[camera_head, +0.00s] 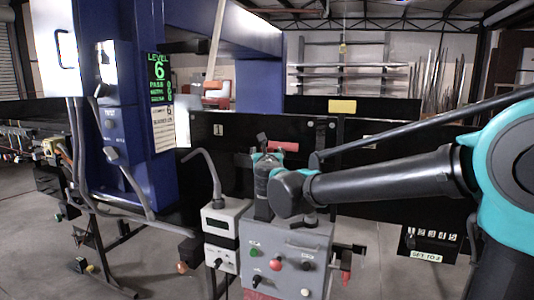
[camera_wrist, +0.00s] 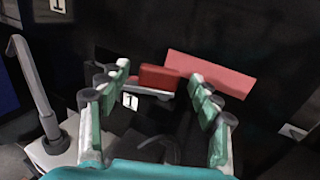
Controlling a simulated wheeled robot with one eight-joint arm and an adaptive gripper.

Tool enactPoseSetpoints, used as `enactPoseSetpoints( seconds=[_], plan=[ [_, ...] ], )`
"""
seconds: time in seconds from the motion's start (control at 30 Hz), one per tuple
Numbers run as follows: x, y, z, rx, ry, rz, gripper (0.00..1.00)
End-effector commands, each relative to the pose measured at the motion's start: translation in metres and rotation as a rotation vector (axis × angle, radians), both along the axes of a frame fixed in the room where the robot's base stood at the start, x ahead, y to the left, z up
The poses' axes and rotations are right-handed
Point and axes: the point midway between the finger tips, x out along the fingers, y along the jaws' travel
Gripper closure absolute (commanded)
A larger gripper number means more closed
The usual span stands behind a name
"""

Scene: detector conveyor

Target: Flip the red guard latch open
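The red guard latch shows in the wrist view as a small dark red block (camera_wrist: 158,78) beside a longer, paler red plate (camera_wrist: 212,75) slanting down to the right. In the head view a red part (camera_head: 284,146) shows on the black panel, just right of my gripper (camera_head: 266,148). In the wrist view my gripper (camera_wrist: 160,88) is open, with its green-padded fingers wide apart. The red block appears between and slightly beyond the fingertips. I cannot tell whether a fingertip touches it. The right fingers overlap the lower edge of the pale red plate.
A grey control box (camera_head: 290,255) with several buttons stands below my arm. A white-grey unit (camera_head: 222,228) with a bent grey rod (camera_head: 208,168) stands to its left. The rod also shows in the wrist view (camera_wrist: 35,80). A blue machine column (camera_head: 150,110) is farther left.

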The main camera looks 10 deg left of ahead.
Motion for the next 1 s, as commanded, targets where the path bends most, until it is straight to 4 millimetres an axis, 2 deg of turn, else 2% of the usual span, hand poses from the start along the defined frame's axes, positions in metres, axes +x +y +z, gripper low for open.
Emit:
enactPoseSetpoints(
  seconds=[0.03,0.4,0.57,1.0],
  plan=[
    [-0.0001,0.0001,0.0,0.0,0.0,0.0,0.41],
    [-0.0003,0.0,0.0,0.0,0.0,0.0,0.86],
    [0.0004,-0.0009,0.0001,0.0,0.0,0.019,0.86],
    [0.0009,-0.0079,0.0003,0.0,0.0,0.238,0.86]
  ],
)
